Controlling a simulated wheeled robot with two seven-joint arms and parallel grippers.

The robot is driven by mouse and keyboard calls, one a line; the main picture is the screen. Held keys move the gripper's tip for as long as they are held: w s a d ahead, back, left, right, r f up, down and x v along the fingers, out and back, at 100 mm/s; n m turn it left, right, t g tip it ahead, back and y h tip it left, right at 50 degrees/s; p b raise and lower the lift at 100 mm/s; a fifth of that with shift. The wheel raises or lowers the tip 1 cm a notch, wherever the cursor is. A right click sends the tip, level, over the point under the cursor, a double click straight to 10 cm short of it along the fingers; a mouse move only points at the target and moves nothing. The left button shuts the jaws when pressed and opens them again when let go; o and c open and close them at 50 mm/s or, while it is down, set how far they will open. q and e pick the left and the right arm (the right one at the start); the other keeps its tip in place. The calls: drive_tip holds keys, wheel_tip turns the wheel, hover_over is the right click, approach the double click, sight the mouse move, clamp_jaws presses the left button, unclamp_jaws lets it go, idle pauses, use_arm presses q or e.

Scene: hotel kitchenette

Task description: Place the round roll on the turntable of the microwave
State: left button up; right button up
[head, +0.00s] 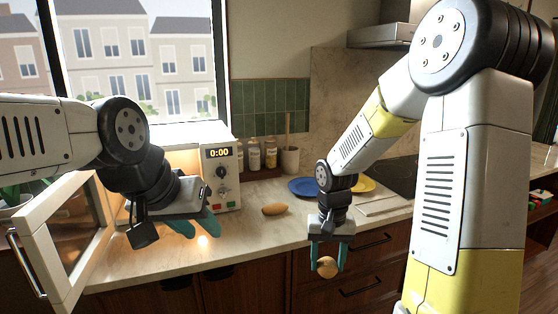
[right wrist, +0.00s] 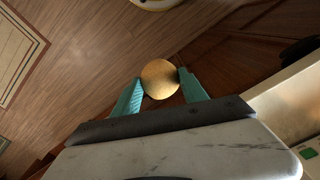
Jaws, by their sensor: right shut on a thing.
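The round roll (head: 327,267) is golden brown and held between the teal fingertips of my right gripper (head: 328,265), in front of the counter's front edge. In the right wrist view the roll (right wrist: 160,79) sits between both fingertips. The white microwave (head: 222,178) stands on the counter at left, its display reading 0:00. Its door (head: 45,255) is swung open to the left. My left gripper (head: 195,228) is in front of the microwave opening, its teal fingers apart and empty. My left arm hides most of the interior, and I cannot see the turntable.
An oblong roll (head: 275,209) lies on the counter (head: 250,228). A blue plate (head: 303,187) and a yellow plate (head: 363,184) are farther right, near the dark cooktop (head: 393,174). Bottles (head: 254,156) and a utensil crock (head: 290,160) stand at the back. Drawers (head: 365,265) are below the counter.

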drive_tip(key=w+d+f+n, duration=0.1)
drive_tip(key=w+d+f, duration=0.2)
drive_tip(key=w+f, duration=0.2)
wheel_tip(320, 180, down, 3)
drive_tip(key=shift+w+r, duration=0.15)
drive_tip(key=shift+w, duration=0.2)
